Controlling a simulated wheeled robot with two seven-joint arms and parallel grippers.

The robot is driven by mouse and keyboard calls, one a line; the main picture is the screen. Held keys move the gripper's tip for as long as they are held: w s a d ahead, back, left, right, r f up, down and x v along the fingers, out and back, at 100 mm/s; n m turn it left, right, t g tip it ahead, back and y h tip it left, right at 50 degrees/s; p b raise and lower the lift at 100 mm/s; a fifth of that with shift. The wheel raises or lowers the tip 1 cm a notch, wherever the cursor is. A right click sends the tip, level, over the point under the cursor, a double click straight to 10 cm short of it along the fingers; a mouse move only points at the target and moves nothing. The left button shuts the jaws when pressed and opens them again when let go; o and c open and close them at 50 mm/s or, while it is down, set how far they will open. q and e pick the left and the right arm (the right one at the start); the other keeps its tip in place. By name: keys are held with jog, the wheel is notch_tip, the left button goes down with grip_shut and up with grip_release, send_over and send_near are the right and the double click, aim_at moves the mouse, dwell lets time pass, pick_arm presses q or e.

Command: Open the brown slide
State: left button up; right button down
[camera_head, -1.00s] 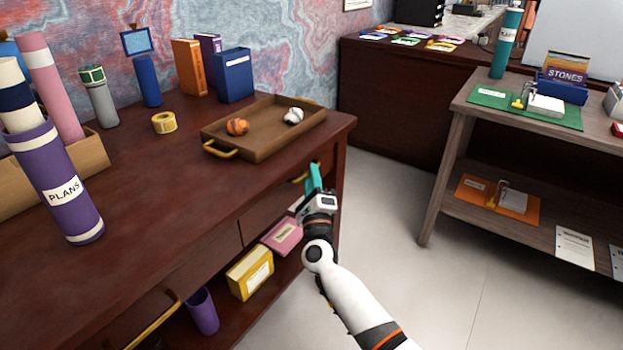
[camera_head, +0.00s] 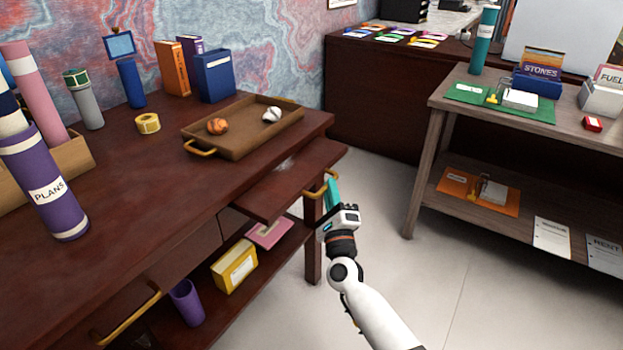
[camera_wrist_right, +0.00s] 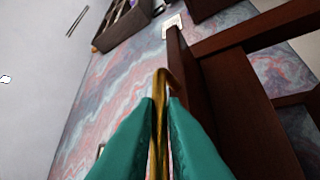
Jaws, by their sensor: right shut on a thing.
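My right gripper (camera_head: 332,188), with teal fingers, is at this handle. In the right wrist view, the teal fingers of the gripper (camera_wrist_right: 161,112) are shut on the gold handle (camera_wrist_right: 160,86), one on each side. My left gripper is not in view.
A brown tray (camera_head: 238,150) with an orange ball and a white ball sits on the desk above the slide. A yellow box (camera_head: 234,266) and a purple cup (camera_head: 187,303) are on the shelf below. Clear floor (camera_head: 375,190) lies right of the desk.

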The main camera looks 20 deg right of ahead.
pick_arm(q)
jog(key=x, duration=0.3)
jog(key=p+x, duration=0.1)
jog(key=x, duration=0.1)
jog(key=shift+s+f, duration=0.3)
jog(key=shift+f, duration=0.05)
pick_arm(e)
jog(key=s+d, duration=1)
jog(key=s, duration=0.3)
jog(key=shift+s+d, duration=0.1)
jog(key=c, duration=1.5)
grip_release()
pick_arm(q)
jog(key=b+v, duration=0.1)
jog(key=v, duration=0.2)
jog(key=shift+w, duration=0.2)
pick_arm(e)
jog(key=v, duration=1.2)
